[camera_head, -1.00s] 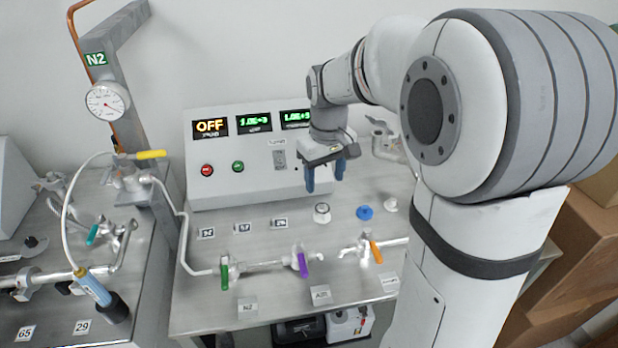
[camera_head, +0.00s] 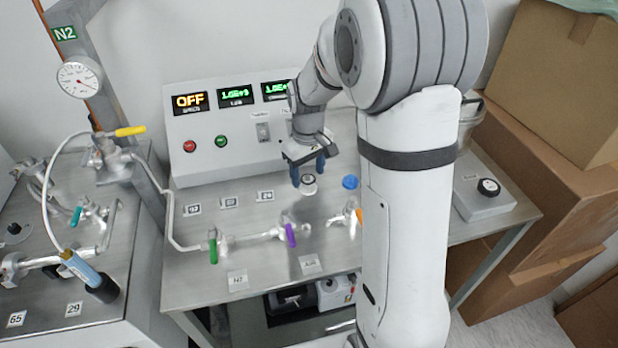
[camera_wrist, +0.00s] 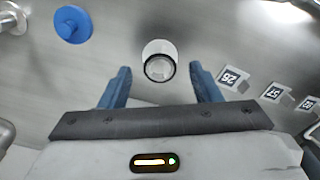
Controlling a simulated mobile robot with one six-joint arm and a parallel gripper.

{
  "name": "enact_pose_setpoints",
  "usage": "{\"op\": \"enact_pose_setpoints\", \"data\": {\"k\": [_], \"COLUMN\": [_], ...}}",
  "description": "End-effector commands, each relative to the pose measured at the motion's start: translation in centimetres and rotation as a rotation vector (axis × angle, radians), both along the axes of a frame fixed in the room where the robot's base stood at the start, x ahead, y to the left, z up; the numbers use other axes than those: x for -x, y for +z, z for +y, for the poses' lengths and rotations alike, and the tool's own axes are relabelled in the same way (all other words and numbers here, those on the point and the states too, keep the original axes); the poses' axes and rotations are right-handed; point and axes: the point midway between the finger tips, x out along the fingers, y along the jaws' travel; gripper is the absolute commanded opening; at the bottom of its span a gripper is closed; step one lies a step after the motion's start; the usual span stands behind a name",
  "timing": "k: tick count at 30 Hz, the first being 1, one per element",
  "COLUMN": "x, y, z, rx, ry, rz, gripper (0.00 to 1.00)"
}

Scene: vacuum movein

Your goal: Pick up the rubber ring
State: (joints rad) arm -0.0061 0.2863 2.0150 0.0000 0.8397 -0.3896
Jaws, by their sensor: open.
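The black rubber ring (camera_wrist: 174,74) sits around a small white, round fitting (camera_wrist: 158,47). In the wrist view it lies between and beyond my two blue fingers. My gripper (camera_wrist: 160,71) is open and empty, with a finger to either side of the ring in the picture. In the head view the ring (camera_head: 309,178) is on the steel bench, just below my gripper (camera_head: 308,172), which partly covers it. I cannot tell the exact height of the fingers above it.
A blue round cap (camera_head: 350,182) lies close to the right of the ring, and in the wrist view it (camera_wrist: 73,25) is at upper left. The control box (camera_head: 225,130) stands behind. Pipes with green (camera_head: 213,248) and purple (camera_head: 290,235) handles run in front.

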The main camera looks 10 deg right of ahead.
Motion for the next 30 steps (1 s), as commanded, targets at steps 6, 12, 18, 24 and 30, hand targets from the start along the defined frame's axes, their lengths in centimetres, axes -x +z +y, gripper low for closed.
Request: {"op": "enact_pose_setpoints", "data": {"k": [6,12,18,24,30], "x": [0.01,0.01,0.02,0.02,0.02], "y": [0.02,-0.18,-0.45,-0.46,-0.46], "z": [-0.04,-0.05,-0.07,-0.08,-0.11], "rx": [0.000,0.000,0.000,0.000,0.000], "ry": [-0.001,-0.001,-0.002,-0.002,-0.002], "rz": [0.000,0.000,0.000,0.000,0.000], "gripper": [0.57,0.57,0.57,0.57,0.49]}}
